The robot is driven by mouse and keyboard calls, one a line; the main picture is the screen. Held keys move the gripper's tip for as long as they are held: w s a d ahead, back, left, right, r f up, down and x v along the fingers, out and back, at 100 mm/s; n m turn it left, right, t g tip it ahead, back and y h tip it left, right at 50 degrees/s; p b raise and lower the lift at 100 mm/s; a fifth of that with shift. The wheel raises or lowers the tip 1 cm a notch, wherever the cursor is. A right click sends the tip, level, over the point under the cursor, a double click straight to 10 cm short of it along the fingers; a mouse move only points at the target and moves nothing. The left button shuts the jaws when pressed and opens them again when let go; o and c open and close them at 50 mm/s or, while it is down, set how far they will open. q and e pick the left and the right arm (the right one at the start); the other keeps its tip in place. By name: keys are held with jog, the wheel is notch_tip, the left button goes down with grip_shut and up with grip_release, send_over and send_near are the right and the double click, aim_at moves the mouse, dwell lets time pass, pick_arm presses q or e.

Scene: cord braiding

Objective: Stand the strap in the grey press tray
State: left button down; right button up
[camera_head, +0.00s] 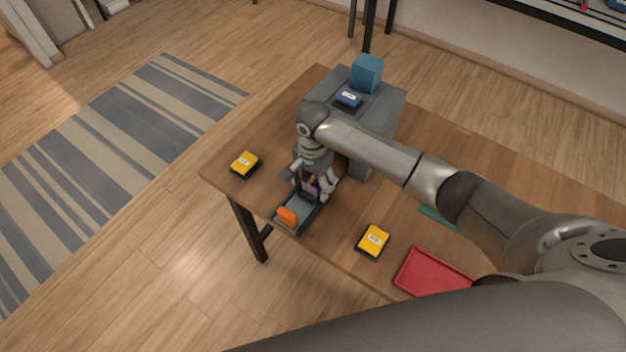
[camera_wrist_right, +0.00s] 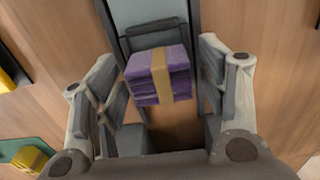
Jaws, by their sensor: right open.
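A purple layered bundle with a tan band (camera_wrist_right: 176,77), which looks like the strap, is between the fingers of my right gripper (camera_head: 313,190). The right gripper is open, pointing down, with one finger on either side of the bundle. Whether the fingers touch it is unclear. In the head view the bundle (camera_head: 310,183) is partly hidden by the gripper. The bundle appears to be in or just above the tray. My left gripper is out of view.
An orange block (camera_head: 287,215) is at the tray's near end. Yellow-topped blocks lie left (camera_head: 245,162) and right (camera_head: 374,240) of the tray. A grey stand (camera_head: 378,112) bears a blue cube (camera_head: 367,73) behind. A red tray (camera_head: 432,274) is at front right.

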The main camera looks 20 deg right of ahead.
aim_at(313, 180)
jog(key=shift+r+p, duration=0.5)
jog(key=shift+p, duration=0.1)
jog(key=shift+r, duration=0.35)
notch_tip(313, 180, up, 11)
jog(key=b, duration=0.2)
jog(key=shift+r, duration=0.2)
